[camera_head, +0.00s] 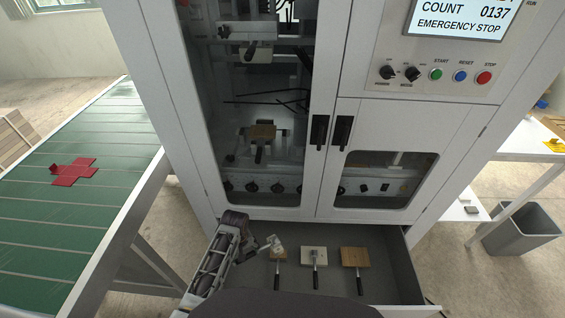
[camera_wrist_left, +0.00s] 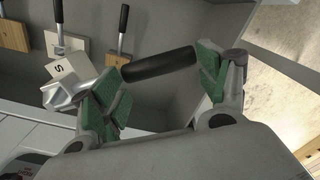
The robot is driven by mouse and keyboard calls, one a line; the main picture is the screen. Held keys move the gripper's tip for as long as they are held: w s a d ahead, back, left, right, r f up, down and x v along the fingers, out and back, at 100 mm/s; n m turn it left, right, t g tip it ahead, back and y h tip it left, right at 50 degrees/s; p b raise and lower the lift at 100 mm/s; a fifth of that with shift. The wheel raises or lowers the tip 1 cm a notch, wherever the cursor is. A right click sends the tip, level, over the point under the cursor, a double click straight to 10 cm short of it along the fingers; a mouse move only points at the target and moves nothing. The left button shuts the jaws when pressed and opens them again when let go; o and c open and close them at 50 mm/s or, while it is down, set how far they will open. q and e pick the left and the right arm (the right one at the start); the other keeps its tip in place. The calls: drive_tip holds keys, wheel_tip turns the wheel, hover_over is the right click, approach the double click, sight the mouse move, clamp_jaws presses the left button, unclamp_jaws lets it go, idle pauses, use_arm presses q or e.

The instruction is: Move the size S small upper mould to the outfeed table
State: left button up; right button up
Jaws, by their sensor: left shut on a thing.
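My left gripper (camera_head: 254,246) is above the left part of the open drawer. In the left wrist view its green-padded fingers (camera_wrist_left: 160,85) are shut on a black handle (camera_wrist_left: 158,65), one pad group at each end. A small pale mould marked S (camera_wrist_left: 68,72), with a grey metal bracket, shows beside the left finger. It looks tilted and joined to the held handle, though the finger hides the joint. The S mould also shows in the head view (camera_head: 275,243), just right of the gripper.
The drawer (camera_head: 392,268) holds a small wooden mould (camera_head: 277,254), a white one (camera_head: 307,254) and a larger wooden one (camera_head: 355,257). A green slatted table (camera_head: 60,235) with a red cross-shaped blank (camera_head: 74,171) stands left. A white table (camera_head: 515,145) and grey bin (camera_head: 520,235) stand right.

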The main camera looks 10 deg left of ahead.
use_arm(q)
drive_tip(key=r+m, duration=0.1)
drive_tip(key=d+r+m, duration=0.1)
drive_tip(key=d+r+m+b, duration=0.1)
drive_tip(key=m, duration=0.1)
drive_tip(key=shift+w+r, duration=0.35)
drive_tip(key=shift+w, duration=0.05)
drive_tip(key=shift+r+m, duration=0.3)
drive_tip(key=shift+m, duration=0.2)
drive_tip(key=m+b, duration=0.1)
drive_tip(key=b, duration=0.2)
drive_tip(key=shift+a+m, duration=0.2)
drive_tip(key=shift+m, duration=0.2)
drive_tip(key=shift+a+f+b, duration=0.2)
drive_tip(key=shift+a+b, duration=0.15)
drive_tip(key=shift+b, duration=0.2)
drive_tip(key=shift+a+f+m+b, duration=0.3)
drive_tip(key=shift+a+f+b, duration=0.55)
drive_tip(key=shift+a, duration=0.3)
drive_tip(key=shift+w+a+f+b, duration=0.15)
drive_tip(key=shift+a+f+b, duration=0.15)
drive_tip(key=shift+a+b, duration=0.05)
use_arm(e)
drive_tip(key=w+d+f, duration=0.2)
drive_tip(key=d+f, duration=0.4)
drive_tip(key=f, duration=0.1)
drive_tip(key=shift+w+h, duration=0.3)
drive_tip(key=shift+h, duration=0.1)
drive_tip(key=shift+d, duration=0.15)
